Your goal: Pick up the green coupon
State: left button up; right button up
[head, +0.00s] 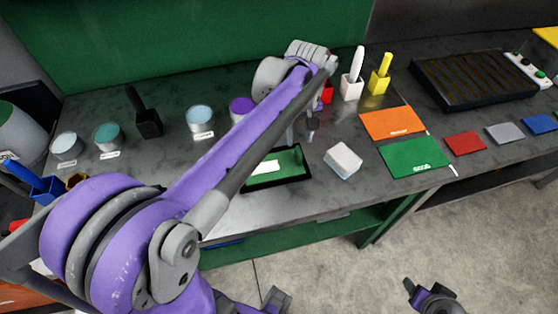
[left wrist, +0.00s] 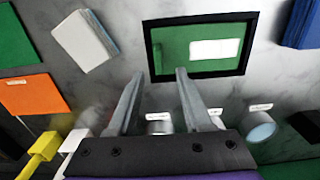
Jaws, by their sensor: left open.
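A green, flat surface (left wrist: 172,48) with a white patch lies inside a small black-rimmed tray (left wrist: 151,45) near the table's front edge. I cannot tell whether this green is a separate coupon or the tray's floor. The tray also shows in the head view (head: 280,183). A larger green sheet (head: 414,157) with a small white label lies flat to its right. My left gripper (head: 301,131) is open and empty, pointing down above the tray's back edge. In the left wrist view its fingertips (left wrist: 160,74) are apart beside the tray's rim.
A white block (head: 343,160) stands right of the tray. An orange sheet (head: 392,123) lies behind the green sheet. Red (head: 465,143), grey (head: 505,132) and blue (head: 540,123) flat pieces lie farther right. Paint cans and brush holders stand along the back, with a black grille (head: 470,78).

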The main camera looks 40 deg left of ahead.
aim_at(299, 150)
pick_arm(q)
notch_tip(299, 150, down, 2)
jog(key=shift+d+f, duration=0.1)
jog(key=shift+f, duration=0.7)
notch_tip(299, 150, down, 4)
jog(key=shift+f, duration=0.2)
jog(key=shift+c, duration=0.2)
grip_shut()
jog(key=shift+r, duration=0.1)
